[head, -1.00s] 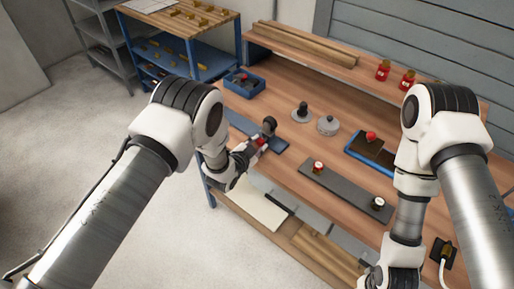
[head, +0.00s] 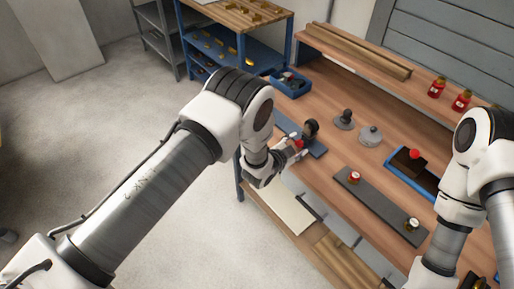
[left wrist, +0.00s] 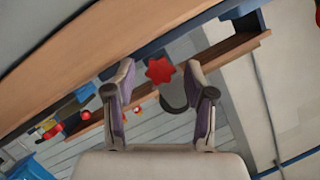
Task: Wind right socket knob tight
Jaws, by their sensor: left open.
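A red star-shaped knob (left wrist: 159,69) shows in the left wrist view, in the gap between the tips of my left gripper (left wrist: 160,88). The gripper is open, with a finger on either side of the knob; I cannot tell whether they touch it. In the head view my left gripper (head: 298,152) is at the red knob (head: 298,144) of a black upright fitting (head: 311,128) on a blue-grey base plate (head: 318,150). The fingers partly hide the knob there. My right gripper is out of the picture.
On the workbench, a dark strip (head: 382,202) carries a red-topped part (head: 354,177) and a pale-topped part (head: 412,224). Two round fittings (head: 344,119) (head: 370,136) stand behind. A blue tray (head: 402,168) lies right; a blue bin (head: 291,83) stands at the back.

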